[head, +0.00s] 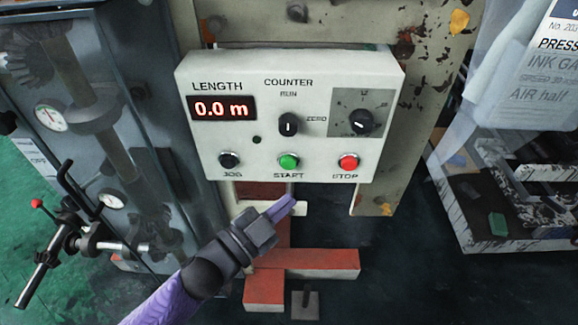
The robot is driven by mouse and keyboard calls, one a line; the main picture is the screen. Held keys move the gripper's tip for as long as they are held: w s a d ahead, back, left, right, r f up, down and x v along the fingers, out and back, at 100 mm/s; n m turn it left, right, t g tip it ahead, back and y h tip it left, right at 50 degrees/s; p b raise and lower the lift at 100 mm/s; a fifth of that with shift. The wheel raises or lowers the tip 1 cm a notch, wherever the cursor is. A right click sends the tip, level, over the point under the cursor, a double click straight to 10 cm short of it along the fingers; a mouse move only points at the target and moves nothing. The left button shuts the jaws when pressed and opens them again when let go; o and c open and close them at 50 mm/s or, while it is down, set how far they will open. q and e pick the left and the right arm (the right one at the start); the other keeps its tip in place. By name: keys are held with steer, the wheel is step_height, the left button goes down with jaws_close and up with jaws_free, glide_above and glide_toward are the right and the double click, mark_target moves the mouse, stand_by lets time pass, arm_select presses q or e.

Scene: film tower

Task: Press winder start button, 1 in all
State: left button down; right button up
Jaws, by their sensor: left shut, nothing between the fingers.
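The winder control box (300,75) is a pale panel facing me in the upper middle of the head view. Its green START button (288,161) is in the lower middle, between the black JOG button (229,160) and the red STOP button (348,162). The LENGTH display (221,108) reads 0.0 m. My left gripper (290,203) is shut and empty, its purple fingertips just below the panel's lower edge, under the START label. It appears apart from the button. My right gripper is not in view.
A red-orange beam (320,262) lies below the panel. A shelf unit (500,205) stands at right.

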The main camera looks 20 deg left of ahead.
mark_target(289, 163)
arm_select(q)
steer(key=w, duration=0.1)
steer(key=w+a+b, duration=0.1)
steer(key=w, duration=0.3)
steer(key=shift+a, duration=0.25)
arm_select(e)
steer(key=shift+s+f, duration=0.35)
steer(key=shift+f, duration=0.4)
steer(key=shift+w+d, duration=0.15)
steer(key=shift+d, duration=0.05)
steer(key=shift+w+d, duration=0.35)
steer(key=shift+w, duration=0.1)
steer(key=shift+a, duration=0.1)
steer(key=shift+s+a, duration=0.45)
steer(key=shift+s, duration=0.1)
